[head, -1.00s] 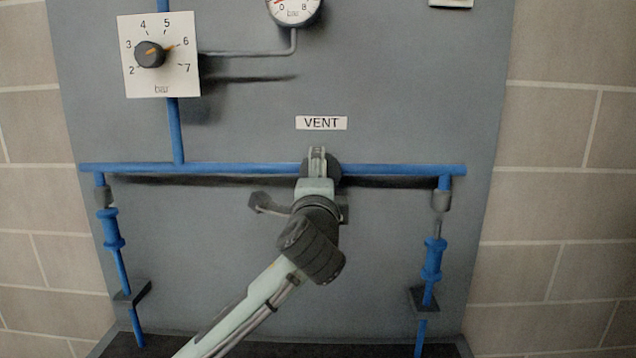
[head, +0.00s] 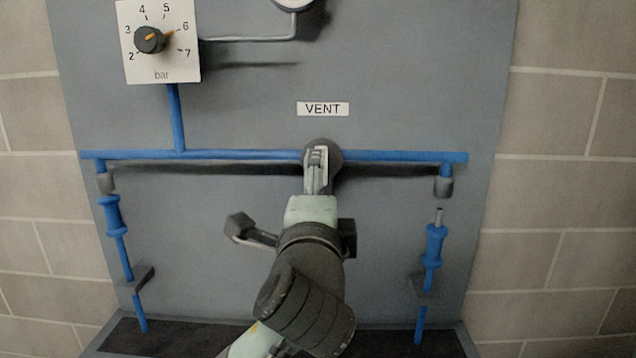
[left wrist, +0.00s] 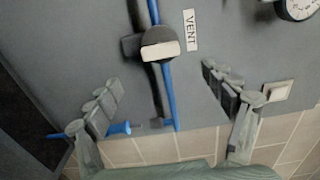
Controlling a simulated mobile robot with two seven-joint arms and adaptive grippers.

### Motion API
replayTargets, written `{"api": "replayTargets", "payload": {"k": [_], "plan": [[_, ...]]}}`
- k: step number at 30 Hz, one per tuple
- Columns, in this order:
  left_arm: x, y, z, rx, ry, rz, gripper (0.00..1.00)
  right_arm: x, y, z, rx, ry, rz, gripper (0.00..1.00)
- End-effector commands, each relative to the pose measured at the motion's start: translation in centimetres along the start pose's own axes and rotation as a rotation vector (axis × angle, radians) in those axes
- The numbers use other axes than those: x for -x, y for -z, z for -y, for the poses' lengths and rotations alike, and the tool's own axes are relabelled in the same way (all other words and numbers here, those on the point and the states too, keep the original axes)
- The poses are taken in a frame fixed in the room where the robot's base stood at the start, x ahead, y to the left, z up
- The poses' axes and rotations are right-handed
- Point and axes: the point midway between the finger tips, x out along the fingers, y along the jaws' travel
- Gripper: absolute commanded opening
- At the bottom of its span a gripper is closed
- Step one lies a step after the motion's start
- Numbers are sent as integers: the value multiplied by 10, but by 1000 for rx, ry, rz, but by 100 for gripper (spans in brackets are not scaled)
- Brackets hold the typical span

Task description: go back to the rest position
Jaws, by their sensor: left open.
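My left gripper (head: 317,172) stands in front of the panel, just below the VENT label. One finger shows near the dark round vent valve (head: 335,152) in the head view; the other finger is hidden behind the wrist. In the left wrist view the gripper (left wrist: 165,92) is open and empty, with its fingers spread wide. The valve (left wrist: 158,38) with its pale bar (left wrist: 160,51) lies beyond the fingers, apart from them. My right gripper is in neither view.
The grey panel (head: 400,110) carries a blue pipe (head: 240,155), a pressure dial knob (head: 149,39) and a gauge (left wrist: 298,6). Blue hose plugs hang at left (head: 112,216) and right (head: 434,246); the right one is apart from its socket (head: 443,187). Brick wall flanks the panel.

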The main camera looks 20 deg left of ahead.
Motion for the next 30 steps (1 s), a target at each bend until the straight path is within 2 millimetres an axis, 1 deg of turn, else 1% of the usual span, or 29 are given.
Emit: {"api": "replayTargets", "payload": {"k": [3, 7, 13, 16, 20, 30], "plan": [[6, 0, 0, 1, -1, -1, 83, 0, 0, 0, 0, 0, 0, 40], [6, 0, 0, 1, 0, 0, 83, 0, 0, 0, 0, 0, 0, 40], [5, 0, 0, 1, 0, 0, 83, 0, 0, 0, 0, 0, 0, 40], [0, 0, 0, -1, 0, 2, 83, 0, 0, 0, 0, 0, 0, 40], [-17, -1, 0, -1, 0, 4, 83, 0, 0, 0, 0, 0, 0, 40], [-82, -1, 1, -2, 0, 4, 83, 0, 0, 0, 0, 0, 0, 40]]}}
